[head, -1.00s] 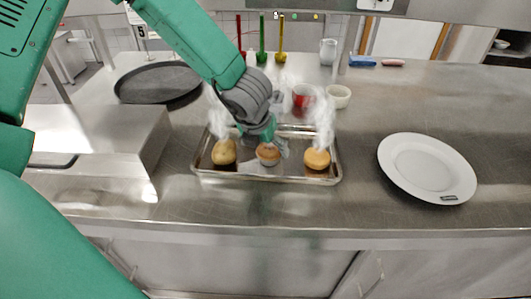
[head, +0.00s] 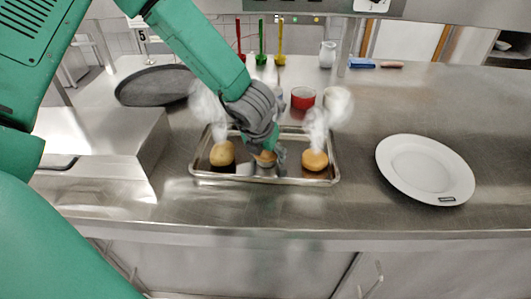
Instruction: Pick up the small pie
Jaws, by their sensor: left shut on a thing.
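The small pie (head: 265,161) is in the middle of the metal baking tray (head: 230,179). It looks like a small golden-brown pie in a pale case, and its top is partly hidden by my gripper. My left gripper (head: 266,152) reaches down over the tray and is shut on the small pie. I cannot tell whether the pie is clear of the tray. A round bun (head: 222,154) sits on the tray to the left and another bun (head: 314,160) to the right, with steam rising near both. My right gripper is not in view.
A white plate (head: 425,170) lies right of the tray. A red cup (head: 303,98) and a white bowl (head: 338,99) stand behind it. A dark round tray (head: 150,84) and a steel box (head: 95,145) are on the left.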

